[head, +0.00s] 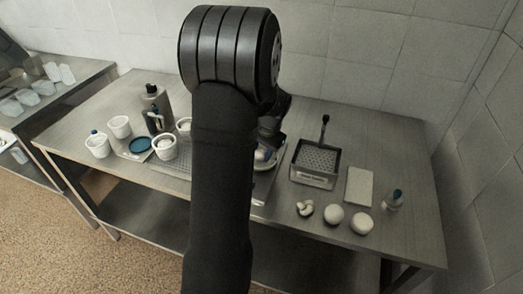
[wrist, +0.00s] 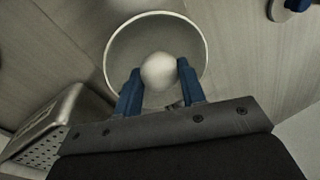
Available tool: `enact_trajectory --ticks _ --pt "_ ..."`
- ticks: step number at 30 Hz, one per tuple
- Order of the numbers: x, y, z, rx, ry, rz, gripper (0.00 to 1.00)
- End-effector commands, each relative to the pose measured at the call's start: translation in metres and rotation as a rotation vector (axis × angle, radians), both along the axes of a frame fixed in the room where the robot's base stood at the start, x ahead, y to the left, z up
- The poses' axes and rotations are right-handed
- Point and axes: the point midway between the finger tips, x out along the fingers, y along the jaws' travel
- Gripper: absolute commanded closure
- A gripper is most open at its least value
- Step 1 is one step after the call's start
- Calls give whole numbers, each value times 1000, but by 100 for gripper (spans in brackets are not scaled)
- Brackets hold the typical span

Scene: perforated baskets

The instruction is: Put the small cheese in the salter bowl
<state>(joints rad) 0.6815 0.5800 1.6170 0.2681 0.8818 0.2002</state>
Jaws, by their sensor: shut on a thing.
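The small cheese, a round white ball (wrist: 158,72), sits between the two blue fingers of my gripper (wrist: 158,80) in the wrist view; the gripper is shut on it. Below it in the wrist view is a round bowl with a pale rim (wrist: 206,48), which I take as the salter bowl. The cheese appears within the rim's outline; its height above the bowl cannot be told. In the head view my arm hides most of this spot. Part of the white ball (head: 261,154) and the bowl's edge (head: 270,166) show just right of the arm.
A perforated basket with an upright handle (head: 315,160) stands to the right, with a flat pale block (head: 359,184) beside it. White pots (head: 98,145) and a dark bottle (head: 155,105) stand left.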

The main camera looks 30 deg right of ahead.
Motion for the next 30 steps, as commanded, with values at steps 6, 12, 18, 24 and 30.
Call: enact_trajectory --ticks 6,12,18,24,30 --pt "0 0 -3 0 0 0 85" --pt "0 0 -5 1 0 0 85" --pt "0 0 -8 1 0 0 85" --pt "0 0 -8 1 0 0 38" --pt "0 0 -7 0 0 0 38"
